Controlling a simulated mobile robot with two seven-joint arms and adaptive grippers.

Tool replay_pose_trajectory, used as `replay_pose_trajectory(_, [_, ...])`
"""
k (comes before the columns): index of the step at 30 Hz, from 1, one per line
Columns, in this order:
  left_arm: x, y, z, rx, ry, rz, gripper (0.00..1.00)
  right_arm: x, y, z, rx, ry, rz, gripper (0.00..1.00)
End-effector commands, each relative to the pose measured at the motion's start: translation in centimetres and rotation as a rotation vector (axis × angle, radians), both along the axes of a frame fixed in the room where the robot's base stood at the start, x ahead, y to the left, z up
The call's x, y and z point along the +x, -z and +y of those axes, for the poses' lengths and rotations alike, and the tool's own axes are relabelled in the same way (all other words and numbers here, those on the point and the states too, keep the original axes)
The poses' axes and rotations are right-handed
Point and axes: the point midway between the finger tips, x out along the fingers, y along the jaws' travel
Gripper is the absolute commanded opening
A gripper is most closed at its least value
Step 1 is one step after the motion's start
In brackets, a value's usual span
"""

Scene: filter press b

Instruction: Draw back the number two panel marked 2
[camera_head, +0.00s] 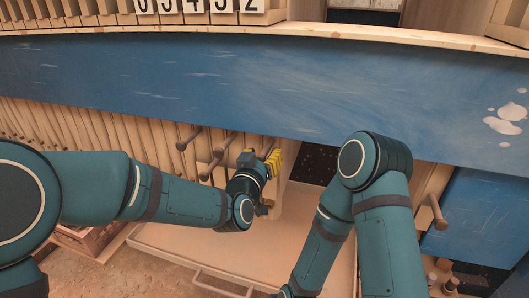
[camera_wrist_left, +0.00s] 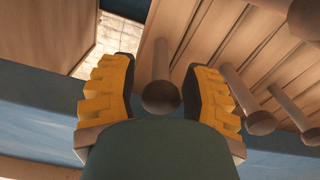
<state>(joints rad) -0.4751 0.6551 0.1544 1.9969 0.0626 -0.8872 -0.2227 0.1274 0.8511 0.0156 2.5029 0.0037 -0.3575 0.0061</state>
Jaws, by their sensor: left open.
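White number plates stand in a row on the top ledge; the one marked 2 (camera_head: 252,5) is at the right end of the row, partly cut off by the frame. Below the blue beam hang pale wooden panels (camera_head: 75,125) with brown round-ended handles. My left gripper (camera_head: 273,163) is at the right end of the panel row, its yellow fingers open. In the left wrist view, one handle (camera_wrist_left: 161,97) lies between the open fingers (camera_wrist_left: 160,95), with gaps at the sides. Which number that handle's panel bears cannot be told. My right gripper is out of frame.
The long blue beam (camera_head: 220,85) crosses above the panels. A pale tray (camera_head: 220,255) with a front bar handle lies below. Other handles (camera_head: 188,139) stick out just left of my left gripper. A dark opening (camera_head: 312,165) is to its right.

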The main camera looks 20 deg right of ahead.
Motion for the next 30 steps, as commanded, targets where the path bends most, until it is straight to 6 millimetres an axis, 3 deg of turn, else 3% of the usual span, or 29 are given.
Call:
replay_pose_trajectory(6, [1.18, 0.03, -0.79, 0.001, 0.0, 0.001, 0.48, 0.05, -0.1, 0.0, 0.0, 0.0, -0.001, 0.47])
replay_pose_trajectory(15, [1.26, 0.04, -0.83, 0.001, 0.0, 0.001, 0.47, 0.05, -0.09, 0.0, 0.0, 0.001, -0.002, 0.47])
replay_pose_trajectory(19, [1.26, 0.05, -0.81, 0.001, 0.0, 0.001, 0.01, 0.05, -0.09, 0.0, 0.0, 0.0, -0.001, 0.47])
replay_pose_trajectory(30, [1.17, 0.1, -1.25, 0.0, 0.001, 0.001, 0.0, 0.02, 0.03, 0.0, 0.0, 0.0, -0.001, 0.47])
